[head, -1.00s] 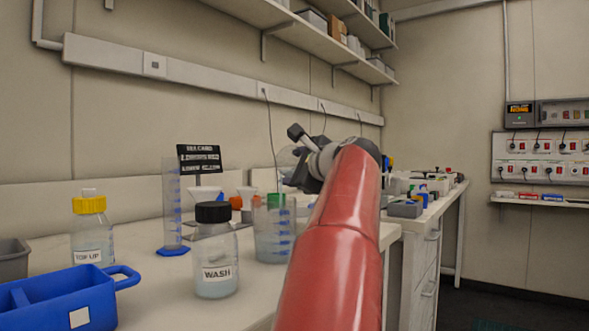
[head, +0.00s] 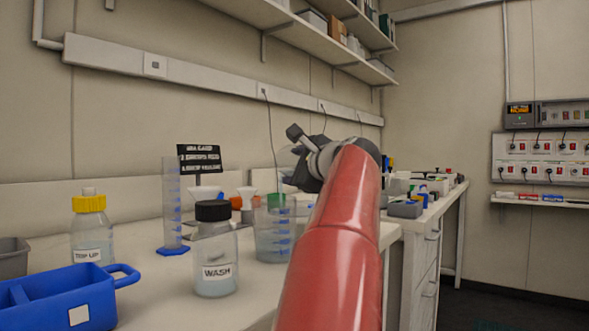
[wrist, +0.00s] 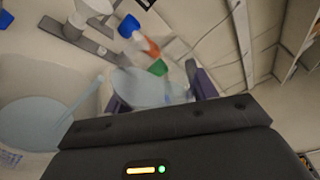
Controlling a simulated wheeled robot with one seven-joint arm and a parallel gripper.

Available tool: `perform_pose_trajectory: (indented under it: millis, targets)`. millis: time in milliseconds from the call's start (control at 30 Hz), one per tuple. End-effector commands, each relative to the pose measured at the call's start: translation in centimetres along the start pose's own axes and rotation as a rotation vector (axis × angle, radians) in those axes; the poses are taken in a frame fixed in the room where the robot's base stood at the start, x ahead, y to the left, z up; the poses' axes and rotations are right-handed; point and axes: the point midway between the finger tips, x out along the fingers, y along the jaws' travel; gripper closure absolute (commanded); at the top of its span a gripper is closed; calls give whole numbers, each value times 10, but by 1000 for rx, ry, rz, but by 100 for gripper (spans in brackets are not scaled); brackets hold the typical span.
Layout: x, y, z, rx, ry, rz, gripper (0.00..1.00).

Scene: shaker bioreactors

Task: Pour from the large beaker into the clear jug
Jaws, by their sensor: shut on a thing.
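My gripper (head: 308,165) is raised over the bench at the far end of my red arm. In the wrist view its purple fingers (wrist: 158,92) are shut on a pale, see-through vessel, which I take to be the large beaker (wrist: 142,86). In the head view only a faint clear edge of it shows by the gripper; its tilt and contents are unclear. A clear vessel with blue marks, apparently the clear jug (head: 272,240), stands upright on the bench below and left of my gripper, with pale liquid inside. A round pale-blue liquid surface (wrist: 35,122) shows left in the wrist view.
A black-capped WASH bottle (head: 215,258), a yellow-capped TOP UP bottle (head: 91,235), a measuring cylinder (head: 172,205) and a blue caddy (head: 60,292) stand to the left. A black sign (head: 199,158) and funnels stand behind. Shelves hang above.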

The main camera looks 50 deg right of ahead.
Motion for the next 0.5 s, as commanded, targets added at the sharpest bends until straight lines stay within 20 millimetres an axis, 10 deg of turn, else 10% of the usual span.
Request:
perform_pose_trajectory:
  millis: [500]
  targets:
    - [-1, -1, 3, -109, -16, -47, 76]
